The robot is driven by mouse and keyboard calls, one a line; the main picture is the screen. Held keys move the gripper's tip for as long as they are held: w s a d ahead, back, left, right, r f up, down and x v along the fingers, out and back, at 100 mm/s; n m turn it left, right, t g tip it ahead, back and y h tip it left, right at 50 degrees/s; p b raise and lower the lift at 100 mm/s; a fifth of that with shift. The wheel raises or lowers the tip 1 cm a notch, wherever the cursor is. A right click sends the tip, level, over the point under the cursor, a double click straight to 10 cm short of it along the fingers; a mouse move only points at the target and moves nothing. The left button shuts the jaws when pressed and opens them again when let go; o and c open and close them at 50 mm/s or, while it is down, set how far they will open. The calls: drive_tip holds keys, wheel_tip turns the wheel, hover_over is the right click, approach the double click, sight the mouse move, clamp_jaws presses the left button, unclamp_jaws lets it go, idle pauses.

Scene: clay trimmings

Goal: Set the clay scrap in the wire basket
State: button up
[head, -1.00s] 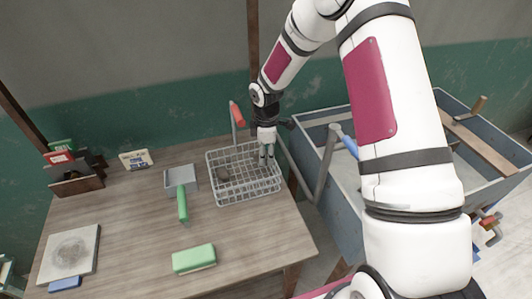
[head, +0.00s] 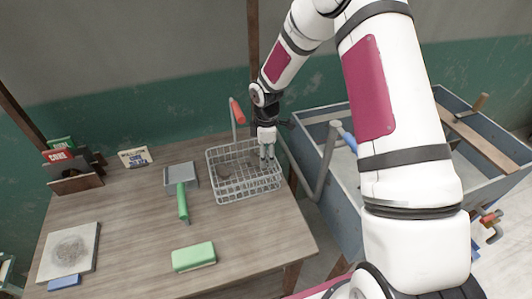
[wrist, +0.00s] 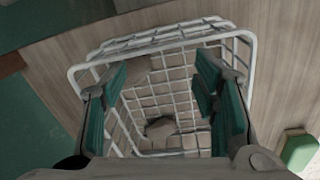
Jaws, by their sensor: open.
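The wire basket (head: 246,188) stands on the table's right rear part, and its white wire rim and grid fill the middle of the wrist view (wrist: 160,40). My gripper (head: 267,155) is over the basket's right half, pointing down. In the wrist view its two green-padded fingers (wrist: 162,100) are spread apart with nothing between the pads. A dark grey lump, looking like the clay scrap (wrist: 160,128), lies low inside the basket beyond the fingertips. Paler grey-brown shapes show beside it; I cannot tell whether they are separate pieces.
A dustpan (head: 181,176) and green-handled brush (head: 183,203) lie left of the basket. A green sponge block (head: 194,257) is at the table front, a pale slab (head: 70,250) at left. A grey-blue trough (head: 350,190) stands right of the table.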

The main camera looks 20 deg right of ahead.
drive_tip(key=s+r+m, duration=0.2)
drive_tip(key=s+r, duration=0.1)
drive_tip(key=r, duration=0.8)
drive_tip(key=s+r+m, duration=0.1)
drive_tip(key=s+r, duration=0.2)
drive_tip(key=r, duration=0.8)
drive_tip(key=s+r+m+t, duration=0.2)
drive_tip(key=s+r+m, duration=0.4)
drive_tip(key=s, duration=0.6)
drive_tip(key=s+r+m+t, duration=0.2)
drive_tip(key=s+r+m, duration=0.4)
drive_tip(key=s, duration=0.6)
drive_tip(key=shift+s+a+t+b, duration=0.3)
drive_tip(key=shift+s+a+t, duration=0.05)
drive_tip(key=shift+t, duration=0.05)
